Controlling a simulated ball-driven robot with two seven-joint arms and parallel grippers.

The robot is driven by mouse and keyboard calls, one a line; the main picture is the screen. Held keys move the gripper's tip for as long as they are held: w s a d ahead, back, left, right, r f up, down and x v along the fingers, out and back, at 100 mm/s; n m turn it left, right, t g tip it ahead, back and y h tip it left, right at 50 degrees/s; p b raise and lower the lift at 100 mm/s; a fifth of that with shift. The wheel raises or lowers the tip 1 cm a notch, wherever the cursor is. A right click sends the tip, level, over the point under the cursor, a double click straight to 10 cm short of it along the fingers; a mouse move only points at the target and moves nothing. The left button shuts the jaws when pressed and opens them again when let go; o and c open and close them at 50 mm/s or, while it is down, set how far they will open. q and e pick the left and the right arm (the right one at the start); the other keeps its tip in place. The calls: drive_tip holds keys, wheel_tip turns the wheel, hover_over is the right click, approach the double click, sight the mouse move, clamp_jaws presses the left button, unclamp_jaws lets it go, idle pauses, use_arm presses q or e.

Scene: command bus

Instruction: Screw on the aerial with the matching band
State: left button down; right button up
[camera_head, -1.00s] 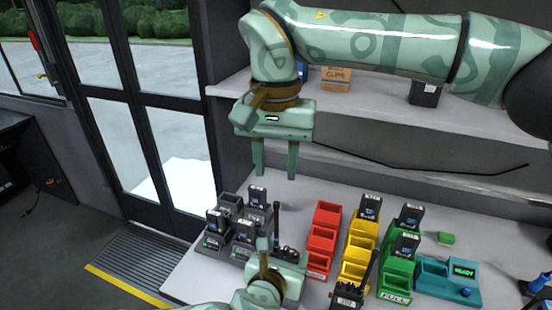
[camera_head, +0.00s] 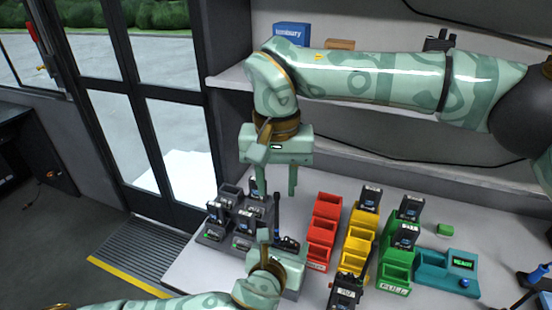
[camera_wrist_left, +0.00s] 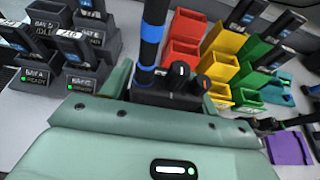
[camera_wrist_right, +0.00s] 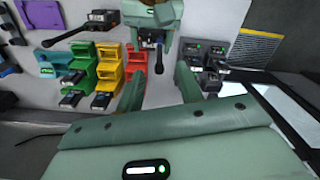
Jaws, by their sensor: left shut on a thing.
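My left gripper (camera_head: 268,252) is shut on a black handheld radio (camera_wrist_left: 180,90) with small knobs on top, low over the front of the table. A black aerial (camera_wrist_left: 152,38) with blue bands stands upright at the radio's top, beside the knobs; it also shows in the head view (camera_head: 277,212). Whether its thread is fully seated I cannot tell. My right gripper (camera_head: 275,192) is open and empty, its fingers pointing down, above and behind the aerial. In the right wrist view, the held radio (camera_wrist_right: 150,38) and aerial lie ahead, apart from the open fingers.
Grey charging bays (camera_head: 213,232) stand left. Red bins (camera_head: 322,232), yellow bins (camera_head: 355,260) and green bins (camera_head: 396,275) stand right of the held radio. A teal station (camera_head: 432,268) and a blue-based aerial (camera_head: 535,278) are further right.

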drive_tip(key=shift+f, duration=2.8)
